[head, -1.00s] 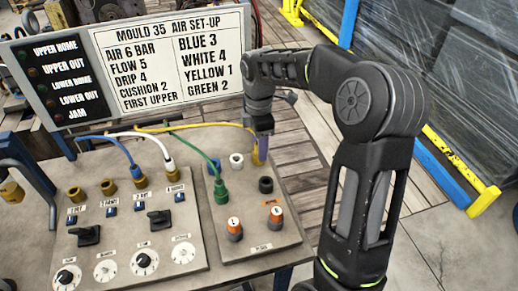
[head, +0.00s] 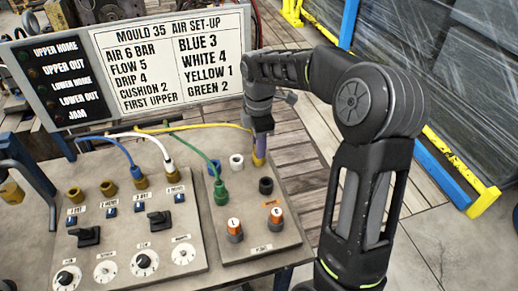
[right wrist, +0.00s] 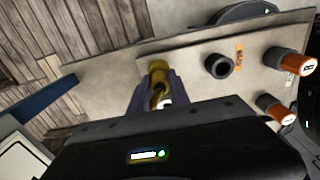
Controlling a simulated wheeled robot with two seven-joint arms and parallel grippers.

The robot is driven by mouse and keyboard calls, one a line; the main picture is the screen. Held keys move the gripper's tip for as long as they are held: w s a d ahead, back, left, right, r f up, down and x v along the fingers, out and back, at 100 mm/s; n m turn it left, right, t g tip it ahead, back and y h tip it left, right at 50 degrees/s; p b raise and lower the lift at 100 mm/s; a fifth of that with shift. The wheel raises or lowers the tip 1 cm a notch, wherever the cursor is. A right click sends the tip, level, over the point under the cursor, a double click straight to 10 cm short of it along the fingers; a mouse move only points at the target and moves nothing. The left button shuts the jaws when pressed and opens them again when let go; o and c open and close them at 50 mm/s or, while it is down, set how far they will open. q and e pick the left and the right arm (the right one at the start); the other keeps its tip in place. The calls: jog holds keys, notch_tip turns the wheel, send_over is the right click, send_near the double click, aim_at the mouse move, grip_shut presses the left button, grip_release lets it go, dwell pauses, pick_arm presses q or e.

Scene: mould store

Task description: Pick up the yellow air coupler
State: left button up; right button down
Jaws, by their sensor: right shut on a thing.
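The yellow air coupler (head: 257,161) is at the end of a yellow hose, at the upper right of the right-hand panel. In the right wrist view, the brass-yellow coupler (right wrist: 158,72) stands between the fingers of my right gripper (right wrist: 159,90). In the head view, my right gripper (head: 260,148) points down and is shut on the coupler. The coupler's lower end is at the panel; I cannot tell whether it is seated or just clear. My left gripper is not in view.
A green coupler (head: 221,192) sits on the same panel, with a white ring port (head: 236,161), a black port (head: 265,186) and orange-topped knobs (head: 235,230) nearby. Blue and white hoses run to the left panel (head: 190,257). The set-up board (head: 170,62) stands behind.

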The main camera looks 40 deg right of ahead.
notch_tip(320, 180, up, 10)
jog(key=shift+r, duration=0.1)
dwell(0.4)
dwell(0.5)
